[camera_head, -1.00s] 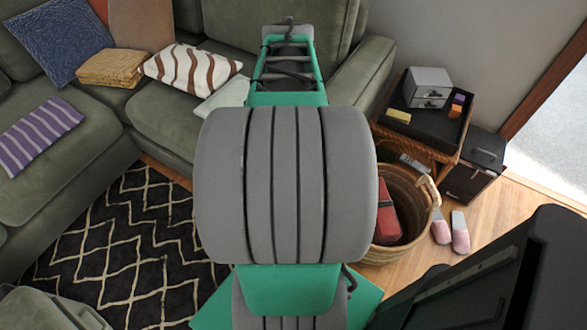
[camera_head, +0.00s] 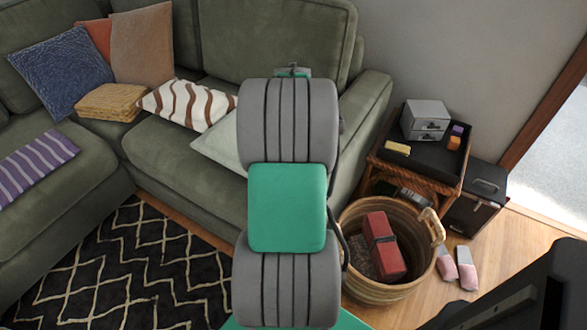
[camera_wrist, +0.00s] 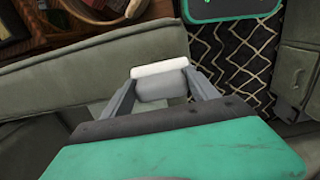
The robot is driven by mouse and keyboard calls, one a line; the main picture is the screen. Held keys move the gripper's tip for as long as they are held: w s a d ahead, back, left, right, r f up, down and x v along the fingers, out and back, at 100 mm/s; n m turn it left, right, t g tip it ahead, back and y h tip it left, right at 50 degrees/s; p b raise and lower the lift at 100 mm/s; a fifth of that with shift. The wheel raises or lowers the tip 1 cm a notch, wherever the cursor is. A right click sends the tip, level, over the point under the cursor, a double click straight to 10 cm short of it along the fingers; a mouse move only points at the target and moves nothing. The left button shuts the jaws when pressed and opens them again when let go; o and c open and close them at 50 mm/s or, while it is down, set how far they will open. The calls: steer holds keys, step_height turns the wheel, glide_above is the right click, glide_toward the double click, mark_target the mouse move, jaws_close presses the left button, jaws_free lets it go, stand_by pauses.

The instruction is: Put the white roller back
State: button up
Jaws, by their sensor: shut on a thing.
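The white roller (camera_wrist: 159,69) lies crosswise between the two fingertips of my gripper (camera_wrist: 162,82) in the wrist view. My gripper is shut on it and holds it above the green sofa. A grey part of the roller or its mount shows just below the white part. In the head view my arm's large grey and green links stand in front of the sofa, and the gripper and roller are hidden behind them.
A side table at right bears a black tray (camera_head: 427,157) with a grey drawer box (camera_head: 425,120) and small blocks. A wicker basket (camera_head: 362,287) holding a red item (camera_head: 384,247) stands before it. Slippers (camera_head: 457,268) lie on the floor. The sofa (camera_head: 255,40) holds several cushions.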

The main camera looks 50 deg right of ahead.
steer(key=shift+s+f, duration=0.1)
steer(key=shift+f, duration=1.2)
steer(key=shift+f, duration=0.1)
steer(key=o, duration=1.2)
steer(key=shift+f, duration=0.1)
step_height(320, 180, up, 12)
steer(key=shift+a+r+p, duration=0.1)
steer(key=shift+r+p, duration=0.1)
steer(key=shift+p, duration=0.35)
steer(key=w+a+t, duration=0.1)
steer(key=w+a, duration=0.2)
steer(key=a, duration=1)
steer(key=w+a, duration=0.3)
steer(key=a, duration=1.1)
steer(key=shift+m+t, duration=0.4)
steer(key=shift+t, duration=0.2)
steer(key=s+a, duration=0.1)
steer(key=a, duration=0.2)
steer(key=s+a+f, duration=0.1)
steer(key=s+a, duration=0.1)
steer(key=a, duration=0.1)
steer(key=s+a+f, duration=0.1)
steer(key=a, duration=0.2)
steer(key=shift+s+a+f, duration=0.2)
steer(key=shift+s, duration=0.1)
